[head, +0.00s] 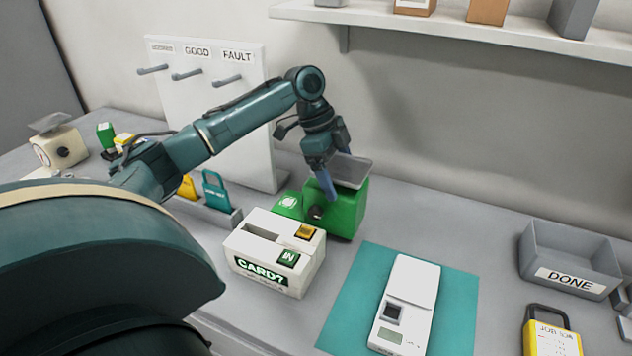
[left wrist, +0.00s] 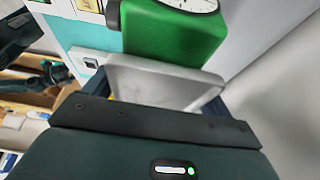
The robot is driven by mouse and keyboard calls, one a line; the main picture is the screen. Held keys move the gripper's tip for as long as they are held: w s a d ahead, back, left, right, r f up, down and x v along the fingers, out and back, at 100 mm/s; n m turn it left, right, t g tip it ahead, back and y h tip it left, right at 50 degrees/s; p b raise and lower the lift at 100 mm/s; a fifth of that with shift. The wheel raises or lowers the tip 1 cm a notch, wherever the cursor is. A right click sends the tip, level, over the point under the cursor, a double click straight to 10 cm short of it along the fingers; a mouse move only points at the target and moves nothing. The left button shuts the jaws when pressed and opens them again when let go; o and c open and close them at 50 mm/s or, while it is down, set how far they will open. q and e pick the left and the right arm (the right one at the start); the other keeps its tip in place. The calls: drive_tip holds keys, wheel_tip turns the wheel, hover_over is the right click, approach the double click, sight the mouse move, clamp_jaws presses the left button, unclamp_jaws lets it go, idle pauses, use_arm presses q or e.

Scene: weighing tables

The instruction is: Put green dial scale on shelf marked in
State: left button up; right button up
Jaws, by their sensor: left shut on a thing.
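The green dial scale (head: 347,212) is behind the white card box on the grey table, with a grey pan (head: 352,171) on top.
The white card box (head: 275,252) stands close in front of the scale. A white flat scale (head: 407,305) lies on a teal mat (head: 345,315). A DONE tray (head: 570,262) is at right. A peg board (head: 215,100) stands behind my arm. Several boxes occupy the shelf.

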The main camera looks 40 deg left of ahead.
sight(316, 183)
use_arm(q)
drive_tip(key=a, duration=0.1)
drive_tip(key=s+a, duration=0.1)
drive_tip(key=a, duration=0.2)
drive_tip(key=shift+s+a+r, duration=0.15)
drive_tip(key=shift+s, duration=0.25)
wheel_tip(316, 183, down, 2)
drive_tip(key=shift+f+b, duration=0.25)
drive_tip(key=shift+b, duration=0.65)
drive_tip(key=shift+f+b, duration=0.35)
drive_tip(key=shift+b, duration=0.2)
drive_tip(key=shift+f+b, duration=0.25)
drive_tip(key=shift+b, duration=0.1)
drive_tip(key=shift+r, duration=0.1)
use_arm(e)
drive_tip(key=shift+w+a+f+t, duration=0.25)
drive_tip(key=shift+a+f+t, duration=0.05)
drive_tip(key=shift+a+f, duration=0.05)
use_arm(q)
drive_tip(key=o, duration=1.7)
drive_tip(key=shift+s+f, duration=0.1)
drive_tip(key=shift+f, duration=0.1)
drive_tip(key=shift+o, duration=1.2)
use_arm(e)
drive_tip(key=shift+s+f, duration=0.15)
drive_tip(key=shift+f, duration=0.05)
